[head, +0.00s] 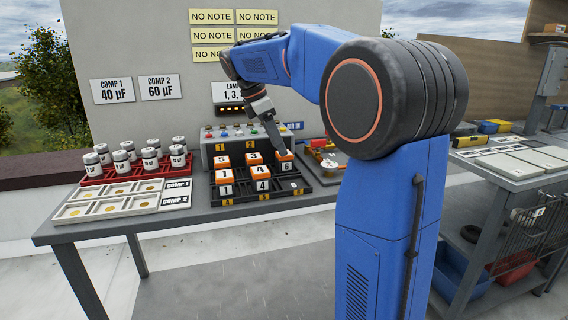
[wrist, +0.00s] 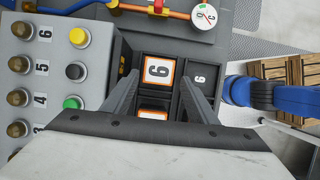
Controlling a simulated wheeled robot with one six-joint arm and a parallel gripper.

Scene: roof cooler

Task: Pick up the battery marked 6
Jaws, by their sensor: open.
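The battery marked 6 (head: 286,167) is an orange block with a white label, standing in the back right of the black tray (head: 318,190). It also shows in the wrist view (wrist: 158,71), its label facing up. My gripper (head: 277,148) points down just above this battery. In the wrist view my open gripper (wrist: 158,80) has one finger to each side of the battery's face. I cannot tell whether the fingertips reach below its top. The battery's lower part is hidden.
Several other orange batteries (head: 253,159) stand close by in the tray. A grey box with colored buttons (head: 219,136) rises just behind. A gauge (wrist: 204,16) with orange piping is near the battery. White cylinders (head: 151,158) stand in a red rack (head: 92,178) at left.

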